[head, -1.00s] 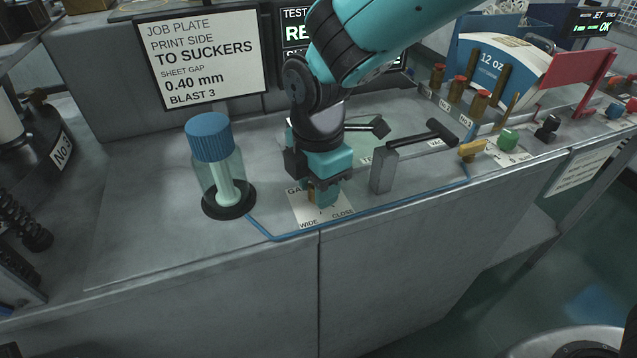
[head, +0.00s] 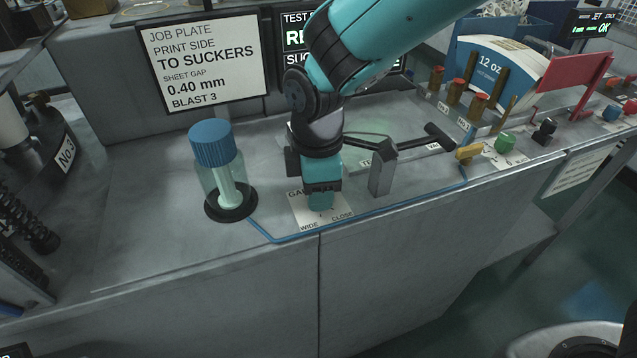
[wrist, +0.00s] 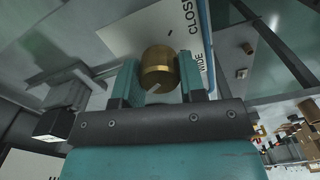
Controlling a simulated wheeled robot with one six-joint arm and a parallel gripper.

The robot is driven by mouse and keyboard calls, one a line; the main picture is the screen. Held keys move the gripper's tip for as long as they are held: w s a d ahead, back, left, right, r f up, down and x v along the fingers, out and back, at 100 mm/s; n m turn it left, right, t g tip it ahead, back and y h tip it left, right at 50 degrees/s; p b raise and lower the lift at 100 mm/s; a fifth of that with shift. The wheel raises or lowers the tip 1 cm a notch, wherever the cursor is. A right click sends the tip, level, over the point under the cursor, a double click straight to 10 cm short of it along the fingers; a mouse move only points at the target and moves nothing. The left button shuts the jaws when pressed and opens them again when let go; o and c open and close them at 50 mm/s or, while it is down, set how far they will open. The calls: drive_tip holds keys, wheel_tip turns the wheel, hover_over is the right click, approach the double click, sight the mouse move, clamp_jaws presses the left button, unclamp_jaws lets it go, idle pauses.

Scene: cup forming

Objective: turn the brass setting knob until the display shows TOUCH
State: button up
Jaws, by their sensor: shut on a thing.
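The brass setting knob (wrist: 159,68) sits between my two teal fingers in the wrist view, with a pale mark on its face. My gripper (wrist: 159,80) is shut on it. In the head view my gripper (head: 321,203) points down onto the white dial plate (head: 338,213), marked WIDE and CLOSE, and hides the knob. The plate also shows in the wrist view (wrist: 140,32). The display (head: 293,38) stands behind my arm.
A blue-capped clear jar (head: 217,170) stands left of the plate. A grey post (head: 382,172) with a black-handled lever is close on the right. A blue tube (head: 350,216) runs along the bench's front edge. A job plate sign (head: 205,60) stands behind, reading 0.40 mm.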

drive_tip(key=shift+m+p, duration=0.3)
drive_tip(key=shift+m, duration=1)
drive_tip(key=shift+w, duration=0.1)
drive_tip(key=o, duration=0.9)
wheel_tip(320, 180, up, 18)
drive_tip(key=shift+f+b, duration=0.25)
drive_tip(key=shift+b, duration=0.05)
drive_tip(key=shift+m, duration=0.3)
